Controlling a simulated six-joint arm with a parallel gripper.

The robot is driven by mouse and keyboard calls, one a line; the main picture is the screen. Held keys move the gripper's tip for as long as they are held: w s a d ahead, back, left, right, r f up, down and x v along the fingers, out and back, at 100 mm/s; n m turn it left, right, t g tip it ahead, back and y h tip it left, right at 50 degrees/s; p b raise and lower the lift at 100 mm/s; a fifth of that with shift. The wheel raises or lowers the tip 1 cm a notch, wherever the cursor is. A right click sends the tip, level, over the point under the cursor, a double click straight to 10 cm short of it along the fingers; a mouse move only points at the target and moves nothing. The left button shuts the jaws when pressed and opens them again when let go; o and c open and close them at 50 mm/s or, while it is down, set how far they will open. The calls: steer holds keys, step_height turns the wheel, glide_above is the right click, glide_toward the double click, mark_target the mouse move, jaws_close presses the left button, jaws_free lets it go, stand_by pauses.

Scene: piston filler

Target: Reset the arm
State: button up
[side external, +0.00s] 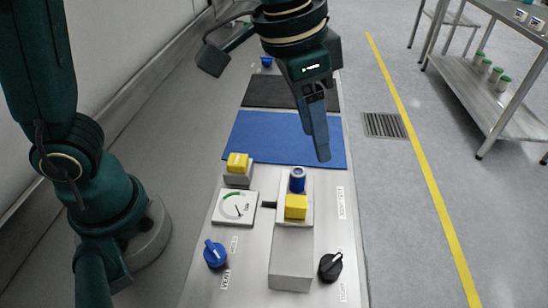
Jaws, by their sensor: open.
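My gripper (322,150) hangs at the upper middle of the side external view, fingers pointing down over the right part of the blue mat (270,138). It is open, and nothing shows between its fingers, which overlap from this angle. It is above and behind the filler, clear of the blue-capped cylinder (297,181) and the yellow block (296,207) in front of it.
The panel also carries a yellow block on a grey stand (238,163), a dial gauge (236,207), a blue knob (215,254) and a black knob (331,266). A dark mat (262,91) lies behind. A metal shelf (480,85) stands right, beyond open floor.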

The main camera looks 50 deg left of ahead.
steer(key=s+a+r+n+t, duration=0.25)
steer(key=s+a, duration=0.25)
steer(key=a, duration=0.4)
steer(key=s+a+f+n+y, duration=0.1)
steer(key=s+a+f+n, duration=0.1)
steer(key=s+a+f, duration=0.1)
steer(key=shift+s+f, duration=0.5)
steer(key=shift+s, duration=0.5)
steer(key=shift+n, duration=0.25)
